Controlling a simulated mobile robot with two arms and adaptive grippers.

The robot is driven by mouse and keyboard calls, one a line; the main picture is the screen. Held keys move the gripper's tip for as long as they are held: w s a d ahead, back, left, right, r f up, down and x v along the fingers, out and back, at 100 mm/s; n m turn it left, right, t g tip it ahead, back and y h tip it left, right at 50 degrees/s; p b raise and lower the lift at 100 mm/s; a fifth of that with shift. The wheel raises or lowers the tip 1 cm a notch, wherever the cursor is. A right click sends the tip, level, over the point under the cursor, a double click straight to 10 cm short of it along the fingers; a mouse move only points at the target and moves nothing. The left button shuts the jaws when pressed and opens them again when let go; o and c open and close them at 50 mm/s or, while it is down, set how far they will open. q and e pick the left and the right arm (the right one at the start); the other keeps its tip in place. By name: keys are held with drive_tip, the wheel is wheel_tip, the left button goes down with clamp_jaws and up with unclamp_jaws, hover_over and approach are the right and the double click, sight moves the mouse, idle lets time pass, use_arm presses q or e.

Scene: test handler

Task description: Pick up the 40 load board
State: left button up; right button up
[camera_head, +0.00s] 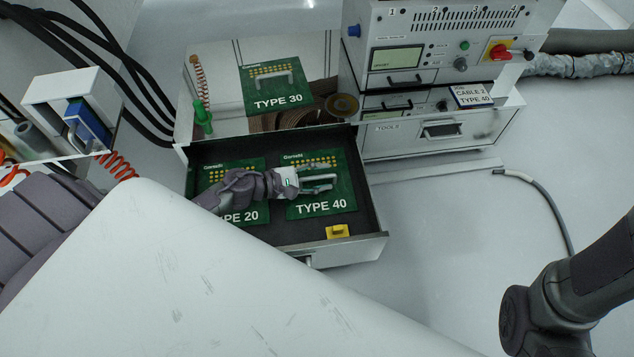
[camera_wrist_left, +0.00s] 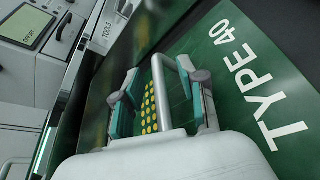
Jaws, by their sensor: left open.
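The TYPE 40 load board (camera_head: 330,205) is a green board with yellow contacts and a metal handle. It lies in the right half of an open dark drawer (camera_head: 283,242). My left gripper (camera_head: 318,184) is over the board at its handle, with the fingers apart. In the left wrist view, the handle (camera_wrist_left: 187,82) of the board (camera_wrist_left: 270,90) shows between or just beside the open fingers of the gripper (camera_wrist_left: 160,95); contact cannot be told. My right gripper is not in view; a dark part of my right arm shows at the right.
The TYPE 20 board (camera_head: 247,212) lies beside it in the drawer, partly under my left arm. The TYPE 30 board (camera_head: 277,88) rests on the surface behind. A yellow piece (camera_head: 338,231) sits in the drawer's front right corner. An instrument stack (camera_head: 440,130) stands right of the drawer.

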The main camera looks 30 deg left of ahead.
use_arm(q)
clamp_jaws()
drive_tip(key=shift+r, duration=0.1)
idle(0.4)
